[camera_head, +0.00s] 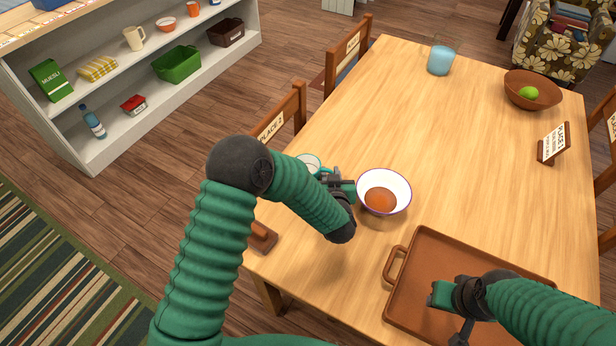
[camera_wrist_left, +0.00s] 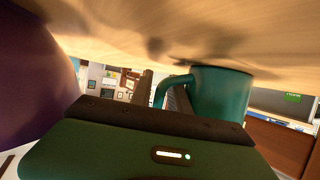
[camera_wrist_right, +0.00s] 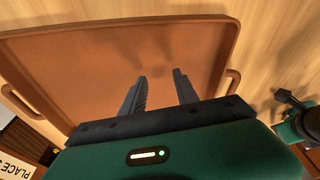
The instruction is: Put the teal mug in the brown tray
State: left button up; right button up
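The teal mug (camera_head: 308,163) stands near the table's left edge, partly hidden behind my left arm and gripper. In the left wrist view the mug (camera_wrist_left: 222,95) shows upside down against the table, with its handle (camera_wrist_left: 165,88) toward the fingers. My left gripper (camera_head: 338,186) is beside it, and its fingers (camera_wrist_left: 160,92) are apart around the handle; whether they touch it is unclear. The brown tray (camera_head: 420,256) lies at the table's front right. My right gripper (camera_head: 440,296) is over the tray, with its fingers (camera_wrist_right: 160,88) open and empty.
A white bowl (camera_head: 372,178) with a brown thing inside sits just right of my left gripper. A blue cup (camera_head: 440,60), a brown bowl (camera_head: 520,97) with a green fruit and a sign (camera_head: 553,143) are farther back. The middle of the table is clear.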

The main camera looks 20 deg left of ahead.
pick_arm(q)
jog(key=shift+d+r, duration=0.1)
jog(key=shift+d, duration=0.05)
grip_shut()
jog(key=shift+s, duration=0.1)
dwell(1.1)
